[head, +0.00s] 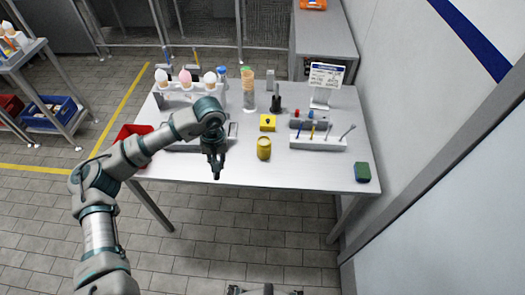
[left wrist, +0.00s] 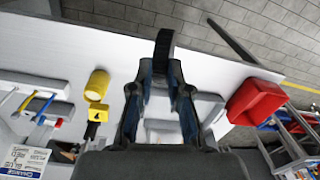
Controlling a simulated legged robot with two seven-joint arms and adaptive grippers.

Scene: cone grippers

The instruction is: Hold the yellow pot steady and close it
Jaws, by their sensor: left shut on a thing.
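The yellow pot (head: 264,149) stands upright near the front middle of the table. It also shows in the left wrist view (left wrist: 97,83), left of my fingers. Just behind it is a square yellow piece (head: 267,122) with a dark knob on top; whether it is the lid I cannot tell. My left gripper (head: 216,174) points down near the table's front edge, to the left of the pot and apart from it. In the left wrist view its fingers (left wrist: 162,78) are closed around a dark, curved strip (left wrist: 164,44). I cannot name this strip. My right gripper is not in view.
A white tool tray (head: 318,143) lies right of the pot, with a green sponge (head: 362,172) beyond it. A red bin (head: 133,131) is at the left edge.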

